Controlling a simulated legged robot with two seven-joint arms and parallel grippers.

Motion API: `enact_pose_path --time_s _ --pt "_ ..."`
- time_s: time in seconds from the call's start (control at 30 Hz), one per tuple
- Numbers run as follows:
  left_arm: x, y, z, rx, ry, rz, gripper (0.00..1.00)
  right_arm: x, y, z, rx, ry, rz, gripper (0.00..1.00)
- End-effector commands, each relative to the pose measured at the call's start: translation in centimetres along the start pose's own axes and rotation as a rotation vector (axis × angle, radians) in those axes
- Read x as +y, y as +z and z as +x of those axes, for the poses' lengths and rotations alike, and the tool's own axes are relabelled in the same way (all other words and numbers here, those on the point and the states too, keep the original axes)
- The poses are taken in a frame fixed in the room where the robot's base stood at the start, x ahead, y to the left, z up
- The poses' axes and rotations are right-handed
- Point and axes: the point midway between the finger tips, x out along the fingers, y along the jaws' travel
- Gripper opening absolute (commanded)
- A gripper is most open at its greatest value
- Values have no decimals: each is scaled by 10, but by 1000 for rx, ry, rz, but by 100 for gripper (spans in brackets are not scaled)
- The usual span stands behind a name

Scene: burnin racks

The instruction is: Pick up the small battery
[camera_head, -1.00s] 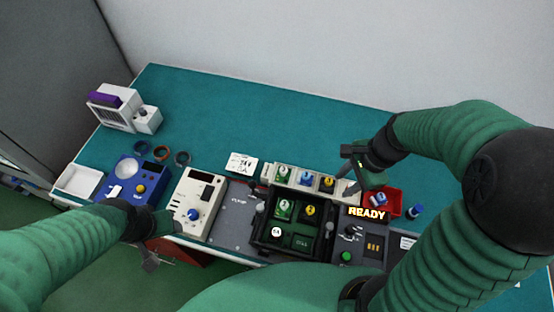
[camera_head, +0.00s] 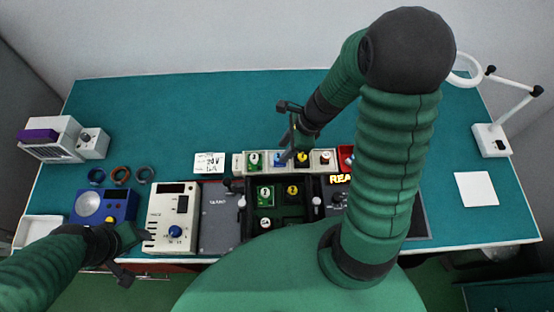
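Several small numbered battery-like blocks stand in a beige rack, among them a green one (camera_head: 254,158), a blue one (camera_head: 279,161), a yellow-topped one (camera_head: 301,159) and a brown-topped one (camera_head: 325,158). I cannot tell which is the small battery. A black tray (camera_head: 283,211) in front holds more green and yellow blocks. My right gripper (camera_head: 296,143) is over the rack near the blue and yellow blocks; its fingertips are too small to judge. My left gripper (camera_head: 132,257) is at the table's front left edge, fingers apart and empty.
A blue device (camera_head: 119,204), a beige meter (camera_head: 157,232) and a grey panel (camera_head: 218,215) line the front. A red bin (camera_head: 345,153) is partly hidden by my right arm. A white lamp (camera_head: 492,139) stands right. The table's back (camera_head: 200,110) is clear.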

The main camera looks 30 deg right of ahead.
Motion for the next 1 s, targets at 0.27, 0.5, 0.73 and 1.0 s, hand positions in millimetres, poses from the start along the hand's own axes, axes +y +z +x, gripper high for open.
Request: enact_pose_path --time_s 0.27,0.5,0.73,1.0 --pt "0 2 8 1 0 0 56 0 1 45 -1 3 0 36" --pt "0 2 8 0 0 0 56 -1 3 54 0 -1 -2 36" --pt "0 2 8 0 0 0 56 -1 2 53 -1 -1 -2 15" --pt "0 2 8 1 0 0 56 -1 3 54 -1 -1 -2 0"
